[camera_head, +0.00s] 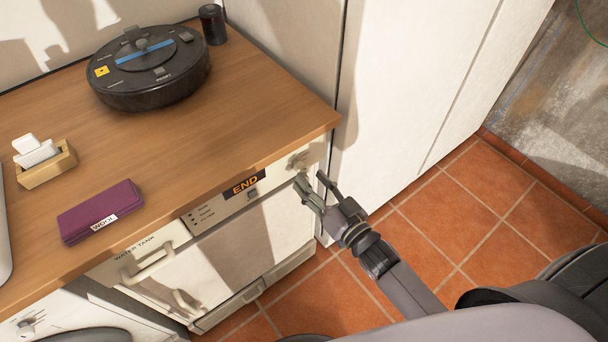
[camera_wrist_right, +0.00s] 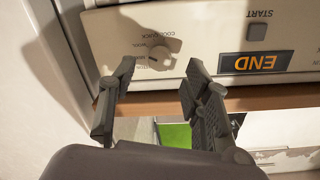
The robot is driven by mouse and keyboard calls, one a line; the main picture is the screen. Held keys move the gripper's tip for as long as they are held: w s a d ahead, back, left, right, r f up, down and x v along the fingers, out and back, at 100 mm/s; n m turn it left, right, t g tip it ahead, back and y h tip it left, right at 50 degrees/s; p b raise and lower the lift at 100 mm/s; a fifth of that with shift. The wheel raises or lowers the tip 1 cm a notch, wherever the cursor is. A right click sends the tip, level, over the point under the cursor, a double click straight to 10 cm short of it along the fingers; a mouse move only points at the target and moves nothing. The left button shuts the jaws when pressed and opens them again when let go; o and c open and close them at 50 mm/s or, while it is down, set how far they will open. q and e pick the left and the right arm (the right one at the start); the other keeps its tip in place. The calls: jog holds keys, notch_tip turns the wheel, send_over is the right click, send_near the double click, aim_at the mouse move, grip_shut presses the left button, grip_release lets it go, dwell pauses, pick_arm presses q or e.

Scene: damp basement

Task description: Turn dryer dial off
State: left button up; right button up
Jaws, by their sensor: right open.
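The dryer (camera_head: 270,235) is a white front-loading appliance under the wooden counter. Its small pale dial (camera_head: 298,158) is at the right end of the control panel, partly in shadow. In the right wrist view the round dial (camera_wrist_right: 159,55) has a pointer ridge and printed labels around it; I cannot read its setting surely. The dark display (camera_wrist_right: 257,62) shows END in orange. My right gripper (camera_head: 312,180) is open and empty just in front of the dial. In the wrist view the dial appears between its fingertips (camera_wrist_right: 161,68), with no clear contact. My left gripper is out of view.
On the wooden counter (camera_head: 245,110) are a black robot vacuum (camera_head: 150,75), a dark cylinder (camera_head: 213,25), a purple case (camera_head: 100,212) and a small wooden holder (camera_head: 46,165). A white panel (camera_head: 410,90) stands close to the dial's right. Tiled floor (camera_head: 480,215) is open at right.

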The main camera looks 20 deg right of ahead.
aim_at(302, 170)
jog(key=shift+b+x, duration=0.5)
jog(key=shift+x, duration=1.55)
jog(key=shift+c, duration=0.3)
grip_shut()
